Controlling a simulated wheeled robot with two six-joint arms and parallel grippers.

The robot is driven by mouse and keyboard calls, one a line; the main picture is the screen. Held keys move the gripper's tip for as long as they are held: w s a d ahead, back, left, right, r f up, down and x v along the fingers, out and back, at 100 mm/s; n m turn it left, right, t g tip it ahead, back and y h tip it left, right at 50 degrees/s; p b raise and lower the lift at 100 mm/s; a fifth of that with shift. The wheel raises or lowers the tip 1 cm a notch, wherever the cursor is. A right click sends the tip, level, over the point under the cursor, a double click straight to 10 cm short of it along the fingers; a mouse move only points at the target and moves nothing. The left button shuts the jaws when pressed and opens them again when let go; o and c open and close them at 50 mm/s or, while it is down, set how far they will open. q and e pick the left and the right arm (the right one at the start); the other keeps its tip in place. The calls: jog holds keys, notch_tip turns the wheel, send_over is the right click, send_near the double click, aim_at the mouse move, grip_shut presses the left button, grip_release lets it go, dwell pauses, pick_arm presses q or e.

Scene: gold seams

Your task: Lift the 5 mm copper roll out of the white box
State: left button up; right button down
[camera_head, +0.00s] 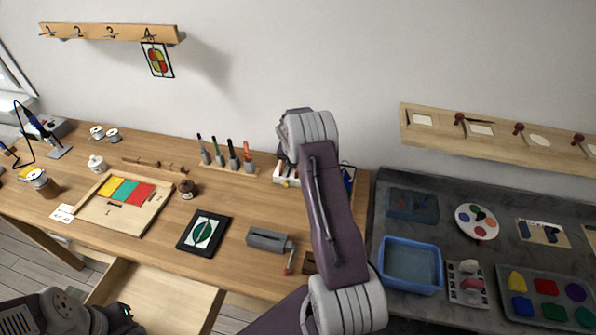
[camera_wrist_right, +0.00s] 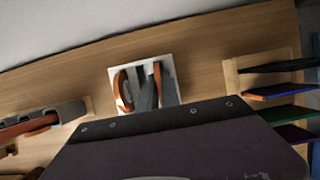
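The white box (camera_head: 280,178) stands at the back right of the wooden bench, partly hidden by my right arm in the head view. In the right wrist view the white box (camera_wrist_right: 168,61) holds a ring-shaped copper roll (camera_wrist_right: 120,90) at its left and a second copper piece (camera_wrist_right: 158,74) seen edge-on. No width marking is legible. My right gripper (camera_wrist_right: 157,92) reaches into the box with its grey fingers beside the edge-on copper piece. I cannot tell whether they grip it. My left gripper (camera_head: 118,318) is low at the bottom left, its fingers unclear.
A pen rack (camera_head: 228,165) stands left of the box. A grey tool (camera_head: 268,239) and a black-framed panel (camera_head: 204,232) lie nearer the front. An open drawer (camera_head: 160,297) juts out below. A blue tub (camera_head: 410,286) is on the grey counter at right.

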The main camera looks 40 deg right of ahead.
dwell(0.3)
jog(key=shift+r, duration=0.3)
jog(key=s+a+r+b, duration=0.1)
jog(key=s+a+r, duration=0.2)
jog(key=s+r, duration=0.7)
jog(key=shift+s+r, duration=0.15)
jog(key=shift+s, duration=0.5)
